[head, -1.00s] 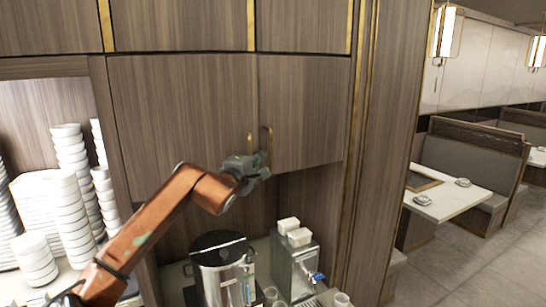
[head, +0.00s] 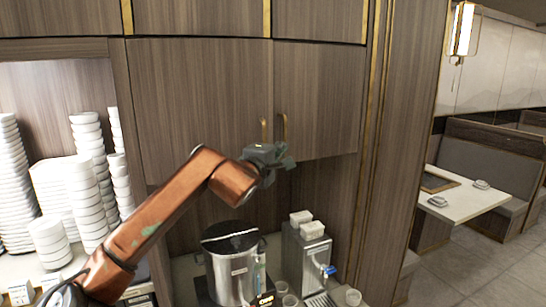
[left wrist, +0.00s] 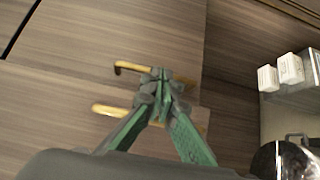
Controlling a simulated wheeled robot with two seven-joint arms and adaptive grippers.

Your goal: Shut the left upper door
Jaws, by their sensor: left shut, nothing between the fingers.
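The left upper door (head: 195,95) is a brown wood-grain cabinet door with an upright gold handle (head: 264,130) near its right edge. It looks flush with the right upper door (head: 318,90), which has its own gold handle (head: 284,127). My left gripper (head: 285,162) is shut and empty, just below the two handles. In the left wrist view its fingertips (left wrist: 160,85) overlap the space between the handles; I cannot tell whether they touch the doors. My right gripper is not in view.
Below the doors stand a steel pot (head: 232,265) and a dispenser (head: 305,255) with white boxes on top. Stacked white bowls (head: 85,190) fill the open shelf at left. A booth table (head: 460,200) stands farther off at right.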

